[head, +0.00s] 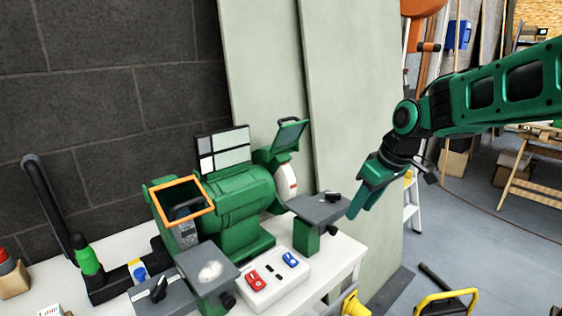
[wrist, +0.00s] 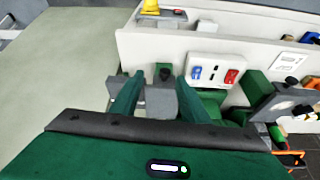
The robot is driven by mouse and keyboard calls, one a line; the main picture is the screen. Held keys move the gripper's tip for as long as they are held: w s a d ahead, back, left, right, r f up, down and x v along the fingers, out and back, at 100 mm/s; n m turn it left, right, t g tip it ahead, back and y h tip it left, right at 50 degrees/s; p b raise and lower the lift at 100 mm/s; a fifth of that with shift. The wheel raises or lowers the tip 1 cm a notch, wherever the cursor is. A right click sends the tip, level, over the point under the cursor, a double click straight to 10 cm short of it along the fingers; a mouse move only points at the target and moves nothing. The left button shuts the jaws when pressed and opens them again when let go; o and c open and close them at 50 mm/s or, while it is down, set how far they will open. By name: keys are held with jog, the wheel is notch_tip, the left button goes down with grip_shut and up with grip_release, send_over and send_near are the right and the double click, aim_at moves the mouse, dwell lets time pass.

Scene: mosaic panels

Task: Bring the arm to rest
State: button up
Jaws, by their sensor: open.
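My green arm reaches in from the right in the head view. My gripper (head: 356,200) hangs in the air just right of the bench grinder's right tool rest and points down to the left. In the wrist view my gripper (wrist: 158,84) shows two green fingers spread apart, with nothing held between them. The grey tool rest (wrist: 160,100) shows behind the gap between the fingers. The green bench grinder (head: 235,200) stands on the white table; its lower body is partly hidden by its rests and the switch box.
A white switch box (head: 274,279) with red and blue switches sits at the front of the table (head: 347,258). Pale panels (head: 350,110) lean behind the grinder. A stepladder (head: 411,205) stands behind my gripper. A yellow-framed object (head: 447,298) is on the floor at the lower right.

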jog(key=s+d+f+m+g, duration=0.1)
jog(key=s+d+m, duration=0.3)
jog(key=s, duration=0.5)
jog(key=s+d+f+m+g+h, duration=0.1)
jog(key=s+d+f+m, duration=0.2)
jog(key=s+d, duration=0.3)
jog(key=s+d+f+m+g+h, duration=0.1)
jog(key=s+d+m, duration=0.4)
jog(key=s, duration=0.9)
jog(key=shift+s+f+m+g, duration=0.2)
jog(key=shift+f+m+g, duration=0.1)
jog(key=shift+f, duration=0.15)
jog(key=shift+d, duration=0.1)
jog(key=shift+w+f, duration=0.25)
jog(key=shift+w, duration=0.4)
jog(key=shift+c, duration=0.2)
